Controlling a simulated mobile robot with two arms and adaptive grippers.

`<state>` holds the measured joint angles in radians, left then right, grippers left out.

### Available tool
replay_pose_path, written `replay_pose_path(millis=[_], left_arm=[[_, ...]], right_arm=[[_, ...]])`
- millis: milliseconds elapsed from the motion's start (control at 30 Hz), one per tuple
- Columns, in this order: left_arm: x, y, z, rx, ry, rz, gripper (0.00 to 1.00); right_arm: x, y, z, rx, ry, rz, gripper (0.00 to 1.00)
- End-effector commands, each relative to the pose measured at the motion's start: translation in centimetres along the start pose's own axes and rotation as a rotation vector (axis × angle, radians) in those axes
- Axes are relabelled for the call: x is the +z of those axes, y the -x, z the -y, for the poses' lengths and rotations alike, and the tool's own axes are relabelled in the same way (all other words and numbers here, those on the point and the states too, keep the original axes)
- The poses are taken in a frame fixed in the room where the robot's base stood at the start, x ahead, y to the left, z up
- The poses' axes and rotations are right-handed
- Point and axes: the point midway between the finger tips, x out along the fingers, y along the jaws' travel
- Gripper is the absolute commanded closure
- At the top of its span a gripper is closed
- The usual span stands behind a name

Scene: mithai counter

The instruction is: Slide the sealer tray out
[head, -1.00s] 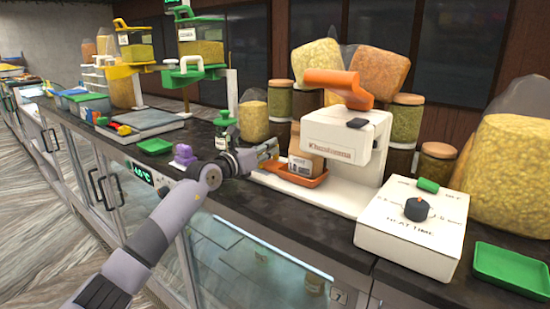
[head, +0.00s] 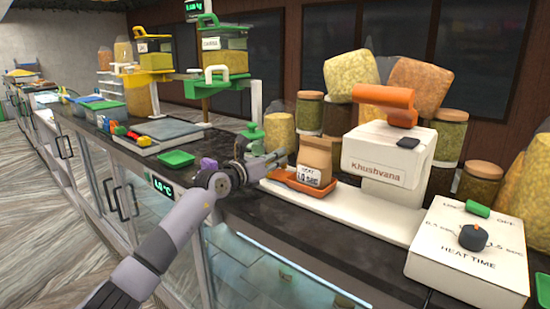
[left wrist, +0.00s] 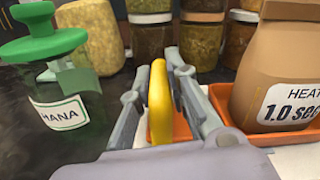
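The orange sealer tray (head: 283,180) lies low on the white base at the left of the sealer (head: 385,155), and it shows in the left wrist view (left wrist: 292,138). A brown paper bag (head: 315,155) labelled "HEAT 1.0 sec" stands upright on it. My left gripper (head: 280,158) is at the tray's left end. In the left wrist view its fingers (left wrist: 158,80) sit on both sides of a yellow upright bar (left wrist: 160,105) and look closed on it. The bar's joint with the tray is hidden. My right gripper is not in view.
A green-lidded jar (left wrist: 65,90) stands close left of my left gripper. A purple object (head: 208,164) and a green dish (head: 177,158) lie behind my wrist. The heat-time box (head: 468,250) is at the right. Glass jars and filled bags stand behind the sealer.

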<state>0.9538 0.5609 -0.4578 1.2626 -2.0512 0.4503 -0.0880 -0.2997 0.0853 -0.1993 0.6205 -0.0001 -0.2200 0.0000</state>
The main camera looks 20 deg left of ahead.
Motion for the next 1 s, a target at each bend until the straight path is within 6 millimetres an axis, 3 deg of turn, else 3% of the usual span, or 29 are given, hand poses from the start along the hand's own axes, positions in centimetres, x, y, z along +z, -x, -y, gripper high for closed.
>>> replay_pose_path(millis=[267,633,767,1000], left_arm=[[-0.2,0.0,0.1,-0.001,0.000,-0.003,0.65],[-0.1,0.3,0.0,-0.001,0.000,-0.002,0.65],[-0.1,1.7,-0.1,0.000,-0.001,-0.001,0.65],[-0.2,6.2,0.0,0.000,-0.004,-0.004,0.65]], right_arm=[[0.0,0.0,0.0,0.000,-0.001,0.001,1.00],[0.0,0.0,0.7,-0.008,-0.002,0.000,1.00],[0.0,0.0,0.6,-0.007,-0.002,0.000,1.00],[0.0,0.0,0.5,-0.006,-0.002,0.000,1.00]])
